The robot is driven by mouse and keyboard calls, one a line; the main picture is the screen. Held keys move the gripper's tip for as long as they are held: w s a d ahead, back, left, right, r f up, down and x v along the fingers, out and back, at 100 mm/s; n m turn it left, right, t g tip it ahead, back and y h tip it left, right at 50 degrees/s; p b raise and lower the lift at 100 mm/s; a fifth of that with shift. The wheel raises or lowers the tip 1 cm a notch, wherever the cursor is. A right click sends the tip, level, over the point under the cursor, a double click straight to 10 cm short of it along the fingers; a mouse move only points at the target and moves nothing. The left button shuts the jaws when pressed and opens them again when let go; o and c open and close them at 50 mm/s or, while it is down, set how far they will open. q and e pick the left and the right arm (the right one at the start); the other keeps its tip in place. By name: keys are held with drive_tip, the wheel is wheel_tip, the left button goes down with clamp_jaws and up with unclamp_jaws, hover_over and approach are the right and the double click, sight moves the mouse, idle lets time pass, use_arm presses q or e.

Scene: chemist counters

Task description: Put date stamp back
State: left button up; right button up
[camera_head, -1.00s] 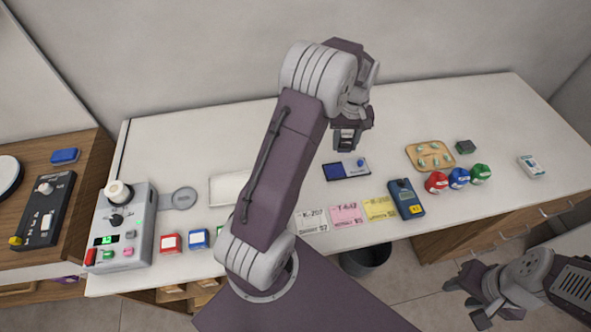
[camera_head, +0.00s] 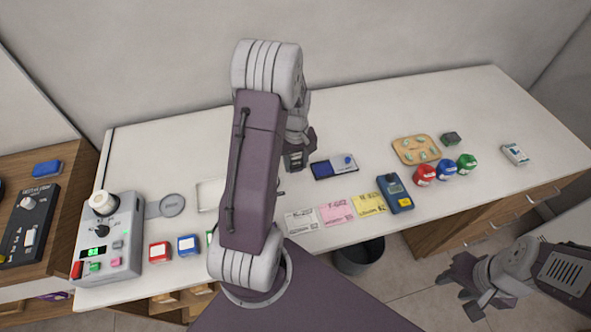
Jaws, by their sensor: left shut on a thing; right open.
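My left arm reaches up across the middle of the counter. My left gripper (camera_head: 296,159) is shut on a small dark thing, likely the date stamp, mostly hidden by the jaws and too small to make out. It is held just left of a flat pad (camera_head: 335,167), which has a dark blue part and a grey part with a blue knob. My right gripper (camera_head: 465,284) is open and empty at the lower right, in front of the counter and away from it.
On the white counter (camera_head: 375,115) are a grey control box (camera_head: 112,240), red and blue blocks (camera_head: 160,252), paper cards (camera_head: 336,212), a blue handheld device (camera_head: 395,194), a tan tray (camera_head: 416,149) and red, blue and green capped items (camera_head: 446,169). My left arm partly hides a white tray (camera_head: 208,193). The back is clear.

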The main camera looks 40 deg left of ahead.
sight(296, 171)
use_arm(q)
drive_tip(key=shift+f, duration=2)
drive_tip(key=shift+f, duration=0.1)
drive_tip(key=o, duration=1.1)
drive_tip(key=shift+c, duration=0.2)
wheel_tip(296, 171, up, 12)
drive_tip(key=shift+r, duration=0.15)
drive_tip(key=s+d+m, duration=0.5)
drive_tip(key=d, duration=0.2)
drive_tip(key=s+d+f+m+t, duration=0.1)
drive_tip(key=s+d+m, duration=0.4)
drive_tip(key=d, duration=0.3)
drive_tip(key=shift+f, duration=0.25)
